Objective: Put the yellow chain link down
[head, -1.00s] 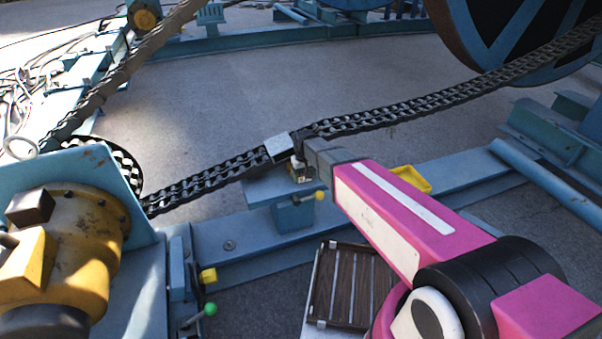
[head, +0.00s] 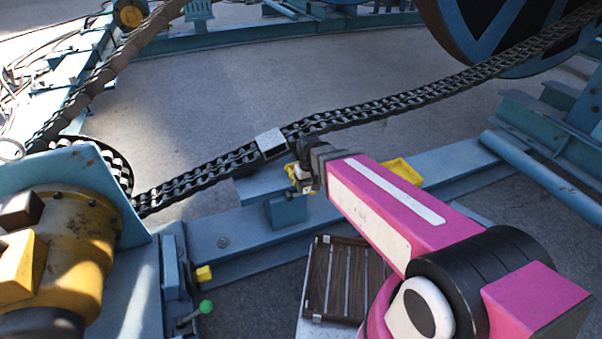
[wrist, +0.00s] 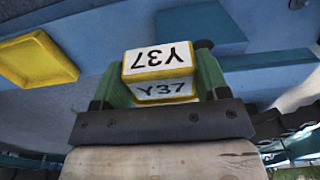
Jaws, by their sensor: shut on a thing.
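My gripper (head: 298,180) is shut on the yellow chain link (wrist: 158,88). In the wrist view the link sits between the two green fingers, with white faces marked Y37. In the head view only small yellow parts of the link show, and my wrist hides the rest. The gripper is near the blue beam (head: 240,228), on the near side of the dark chain (head: 405,101). A yellow tray (head: 405,170) lies on the beam to the right of the gripper, and it also shows at the left of the wrist view (wrist: 38,60).
A white-topped block (head: 270,141) sits on the chain, just behind and left of the gripper. A yellow motor housing (head: 72,245) stands at left. A slatted wooden panel (head: 343,280) lies in front. A large reel (head: 490,35) stands at back right. Floor beyond the chain is clear.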

